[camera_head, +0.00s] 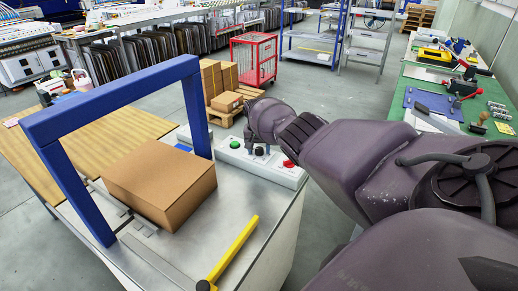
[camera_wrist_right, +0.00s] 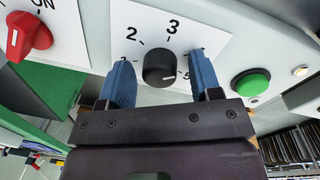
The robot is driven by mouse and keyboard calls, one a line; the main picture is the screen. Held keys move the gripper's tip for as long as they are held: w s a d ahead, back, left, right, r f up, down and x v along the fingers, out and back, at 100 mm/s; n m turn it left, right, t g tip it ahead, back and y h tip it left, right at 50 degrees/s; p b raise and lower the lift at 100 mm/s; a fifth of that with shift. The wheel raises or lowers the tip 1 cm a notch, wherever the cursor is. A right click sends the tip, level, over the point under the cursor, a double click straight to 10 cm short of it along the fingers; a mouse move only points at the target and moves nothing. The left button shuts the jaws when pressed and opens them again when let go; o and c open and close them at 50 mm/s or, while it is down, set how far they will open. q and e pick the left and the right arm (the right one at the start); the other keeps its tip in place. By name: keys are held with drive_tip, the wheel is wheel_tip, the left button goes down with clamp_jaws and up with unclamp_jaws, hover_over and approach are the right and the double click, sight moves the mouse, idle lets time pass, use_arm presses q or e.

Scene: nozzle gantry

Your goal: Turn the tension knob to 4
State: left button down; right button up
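The tension knob (camera_wrist_right: 159,70) is black and round, on a white dial plate (camera_wrist_right: 150,18) with printed numbers; 2 and 3 read clearly above it. Other numbers are partly covered by my fingers, and I cannot make out a 4. A pale mark shows on the knob, but its exact setting is unclear. My right gripper (camera_wrist_right: 162,82) is open, one blue finger on each side of the knob, with visible gaps. In the head view the knob (camera_head: 259,151) sits on the control box beneath my right gripper (camera_head: 261,148). My left gripper is not in view.
The white control box (camera_head: 228,157) also carries a green button (camera_wrist_right: 250,83) and a red switch (camera_wrist_right: 28,35). A blue gantry frame (camera_head: 110,95) stands over the table with a cardboard box (camera_head: 160,185) beneath it. A yellow bar (camera_head: 234,248) is at the front.

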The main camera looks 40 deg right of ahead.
sight(257, 149)
drive_tip(key=shift+r+p, duration=0.3)
drive_tip(key=shift+r, duration=0.3)
drive_tip(key=r+p, duration=0.1)
drive_tip(key=r, duration=0.1)
drive_tip(key=r+p, duration=0.1)
drive_tip(key=r, duration=0.2)
drive_tip(key=r+p, duration=0.1)
drive_tip(key=r, duration=0.2)
drive_tip(key=shift+w+a+r, duration=0.1)
drive_tip(key=shift+w+a, duration=0.1)
drive_tip(key=shift+w, duration=0.05)
drive_tip(key=shift+r+p, duration=0.3)
drive_tip(key=shift+r, duration=0.4)
drive_tip(key=shift+a, duration=0.1)
